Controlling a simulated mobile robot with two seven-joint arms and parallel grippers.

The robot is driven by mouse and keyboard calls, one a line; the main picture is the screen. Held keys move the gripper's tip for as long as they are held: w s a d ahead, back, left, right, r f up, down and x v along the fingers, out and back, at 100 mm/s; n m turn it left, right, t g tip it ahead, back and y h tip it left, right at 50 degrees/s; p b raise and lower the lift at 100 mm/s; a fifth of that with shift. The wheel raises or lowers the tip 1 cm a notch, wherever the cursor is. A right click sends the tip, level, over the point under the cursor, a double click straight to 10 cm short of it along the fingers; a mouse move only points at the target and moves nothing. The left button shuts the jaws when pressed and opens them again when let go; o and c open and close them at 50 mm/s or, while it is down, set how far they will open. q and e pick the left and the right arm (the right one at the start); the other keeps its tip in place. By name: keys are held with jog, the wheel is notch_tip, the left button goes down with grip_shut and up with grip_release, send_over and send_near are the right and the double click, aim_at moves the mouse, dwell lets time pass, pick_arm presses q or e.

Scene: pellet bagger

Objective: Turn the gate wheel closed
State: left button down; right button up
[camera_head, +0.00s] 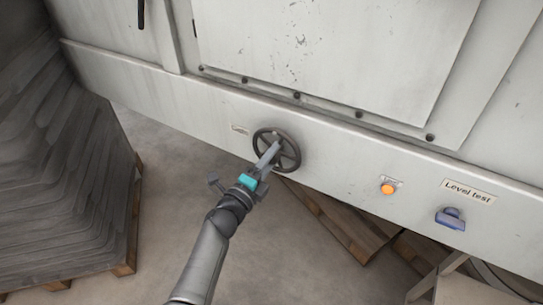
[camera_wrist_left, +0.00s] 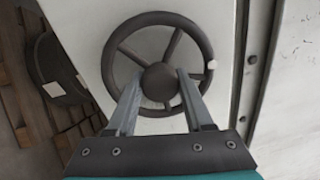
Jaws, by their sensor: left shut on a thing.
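The gate wheel (camera_head: 289,149) is a dark round handwheel with spokes and a hub, mounted on the pale front panel of the machine. In the left wrist view the wheel (camera_wrist_left: 204,45) faces me, with a small white mark on its rim at the right. My left gripper (camera_head: 274,149) reaches the wheel from the lower left. In the left wrist view its two fingers (camera_wrist_left: 161,88) lie on either side of the wheel's hub and are shut on it. The fingers and hub cover part of the lower wheel. My right gripper is not in view.
A grey stack (camera_head: 60,190) on a wooden pallet stands at the left. Wooden pallet boards (camera_head: 345,222) lie below the panel. Floor is bare between.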

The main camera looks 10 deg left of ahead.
pick_arm(q)
jog(key=shift+d, duration=0.15)
jog(key=shift+c, duration=1.6)
grip_release()
jog(key=p+v, duration=0.1)
jog(key=v, duration=1.4)
jog(key=shift+a+p, duration=0.2)
jog(key=shift+p, duration=0.15)
